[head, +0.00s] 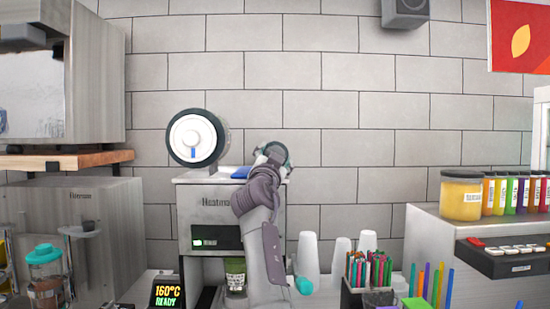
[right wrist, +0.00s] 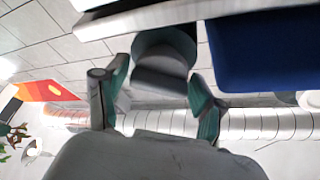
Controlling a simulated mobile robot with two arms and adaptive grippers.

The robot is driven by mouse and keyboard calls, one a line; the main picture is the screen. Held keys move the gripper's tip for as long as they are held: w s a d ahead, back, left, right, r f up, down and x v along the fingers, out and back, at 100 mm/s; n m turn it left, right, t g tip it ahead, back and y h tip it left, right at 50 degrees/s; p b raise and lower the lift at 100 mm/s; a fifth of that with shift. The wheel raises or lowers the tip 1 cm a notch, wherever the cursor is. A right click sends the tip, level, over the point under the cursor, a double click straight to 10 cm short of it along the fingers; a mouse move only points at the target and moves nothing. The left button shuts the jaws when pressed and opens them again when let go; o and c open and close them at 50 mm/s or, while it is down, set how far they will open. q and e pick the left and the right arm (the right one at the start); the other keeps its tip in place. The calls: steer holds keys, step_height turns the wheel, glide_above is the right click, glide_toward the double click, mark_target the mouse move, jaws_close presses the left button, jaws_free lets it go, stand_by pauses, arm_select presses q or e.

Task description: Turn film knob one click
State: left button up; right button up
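A cup sealer (head: 210,199) stands against the tiled wall, with a white film disc (head: 192,138) in a dark rim above its top left; a blue mark points down on the disc. My right gripper (head: 272,156) is at the sealer's top right corner. In the right wrist view, a grey round knob (right wrist: 163,62) lies between the two green-padded fingers of my right gripper (right wrist: 160,72). The fingers stand apart on either side of it; I cannot tell if they touch it. In the head view, the gripper and arm hide the knob. My left gripper is not in view.
A blue object (head: 240,172) lies on the sealer top beside my right gripper; it also shows in the right wrist view (right wrist: 262,50). White cup stacks (head: 308,255), a straw holder (head: 368,273) and a temperature display (head: 167,292) stand near the sealer. Jars (head: 461,194) line the right shelf.

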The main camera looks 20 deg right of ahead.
step_height(320, 180, up, 10)
steer(key=shift+a+f, duration=0.15)
steer(key=shift+d, duration=0.2)
stand_by(0.4)
